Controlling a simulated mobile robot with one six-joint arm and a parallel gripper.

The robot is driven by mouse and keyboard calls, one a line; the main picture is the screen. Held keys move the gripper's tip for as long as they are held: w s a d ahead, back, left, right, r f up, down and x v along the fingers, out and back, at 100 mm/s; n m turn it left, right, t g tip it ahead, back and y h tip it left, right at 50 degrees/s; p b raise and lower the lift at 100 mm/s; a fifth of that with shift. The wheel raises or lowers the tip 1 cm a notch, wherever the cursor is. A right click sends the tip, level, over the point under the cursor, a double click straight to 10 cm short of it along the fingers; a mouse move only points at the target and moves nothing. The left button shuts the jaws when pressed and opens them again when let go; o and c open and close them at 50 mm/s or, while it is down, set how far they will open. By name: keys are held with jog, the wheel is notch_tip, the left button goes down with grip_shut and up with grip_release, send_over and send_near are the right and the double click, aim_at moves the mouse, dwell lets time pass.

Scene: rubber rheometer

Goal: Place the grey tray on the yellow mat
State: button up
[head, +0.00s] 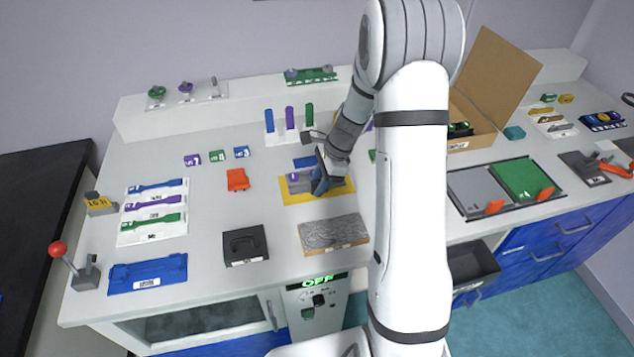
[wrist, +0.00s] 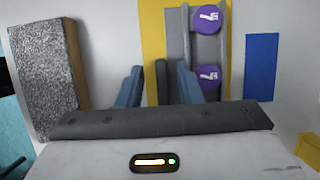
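The grey tray (head: 297,186) lies on the yellow mat (head: 292,199), partly hidden by my gripper in the head view. In the wrist view the tray (wrist: 184,22) holds two purple round pieces (wrist: 208,78) and rests over the yellow mat (wrist: 152,35). My gripper (head: 319,190) is low at the tray's right side. In the wrist view its two blue fingers (wrist: 159,84) stand apart. A dark upright part (wrist: 161,82), perhaps the tray's handle, shows between them, with a visible gap to the left finger. The right finger overlaps the tray in the picture.
A rough grey slab (head: 333,232) lies in front of the mat, and a black block (head: 245,243) sits front left. An orange piece (head: 238,180) is left of the mat. A blue piece (head: 304,162) lies just behind. An open cardboard box (head: 497,70) stands at the right.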

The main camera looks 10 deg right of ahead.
jog(key=v, duration=1.1)
jog(key=s+a+r+n+t+h, duration=0.1)
jog(key=s+r+n, duration=0.3)
jog(key=s+n, duration=0.5)
jog(key=s+a+r+n+t+h, duration=0.2)
jog(key=s+n, duration=0.7)
jog(key=s, duration=0.5)
notch_tip(320, 180, up, 3)
jog(key=shift+s+a+r+h, duration=0.2)
jog(key=shift+s+a+h, duration=0.15)
jog(key=shift+a+h, duration=0.6)
